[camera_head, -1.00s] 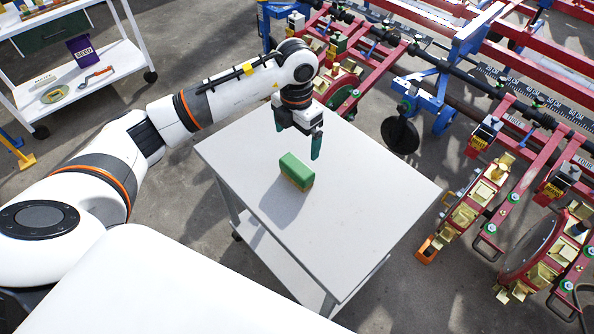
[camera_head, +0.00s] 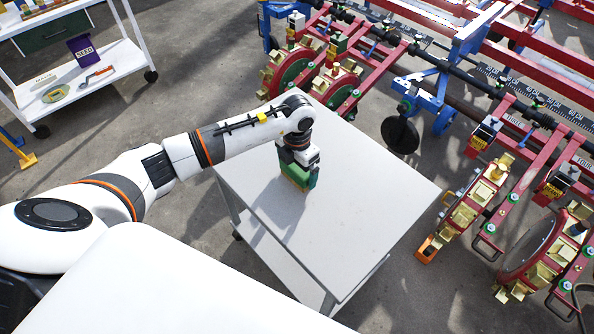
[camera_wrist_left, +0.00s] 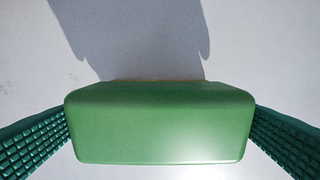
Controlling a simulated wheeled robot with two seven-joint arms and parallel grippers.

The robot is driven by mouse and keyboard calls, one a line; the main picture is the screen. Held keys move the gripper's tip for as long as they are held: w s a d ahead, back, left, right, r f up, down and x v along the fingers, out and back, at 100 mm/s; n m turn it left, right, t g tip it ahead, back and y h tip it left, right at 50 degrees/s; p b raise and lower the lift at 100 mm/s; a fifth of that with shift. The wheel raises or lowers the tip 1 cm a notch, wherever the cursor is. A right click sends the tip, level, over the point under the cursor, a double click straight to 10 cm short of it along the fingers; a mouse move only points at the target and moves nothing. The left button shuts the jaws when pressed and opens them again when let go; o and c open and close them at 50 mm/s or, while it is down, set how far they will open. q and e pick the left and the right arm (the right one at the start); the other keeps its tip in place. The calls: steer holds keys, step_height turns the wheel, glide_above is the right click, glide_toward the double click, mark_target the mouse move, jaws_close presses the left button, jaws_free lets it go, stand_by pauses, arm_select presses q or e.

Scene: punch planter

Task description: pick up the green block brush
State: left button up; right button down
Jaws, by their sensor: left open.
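The green block brush (camera_head: 297,173) stands on the white table top (camera_head: 370,190), with a tan bristle strip at its bottom edge. In the left wrist view the brush's green block (camera_wrist_left: 160,125) fills the lower middle. My left gripper (camera_head: 298,168) is directly over the brush and hides part of it in the head view. In the left wrist view its two green ribbed fingers (camera_wrist_left: 160,135) stand open at either end of the block, close to its sides. I cannot tell whether they touch it. My right gripper is not in view.
The rest of the white table top is bare. A red and blue planter machine (camera_head: 440,75) stands behind and to the right of the table. A white shelf cart (camera_head: 90,80) with a purple seed box (camera_head: 82,48) stands at the upper left.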

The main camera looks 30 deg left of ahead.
arm_select(q)
steer(key=c, duration=0.8)
steer(key=shift+o, duration=0.2)
step_height(320, 180, up, 10)
steer(key=shift+r, duration=0.1)
steer(key=o, duration=0.5)
steer(key=shift+c, duration=0.2)
steer(key=c, duration=0.3)
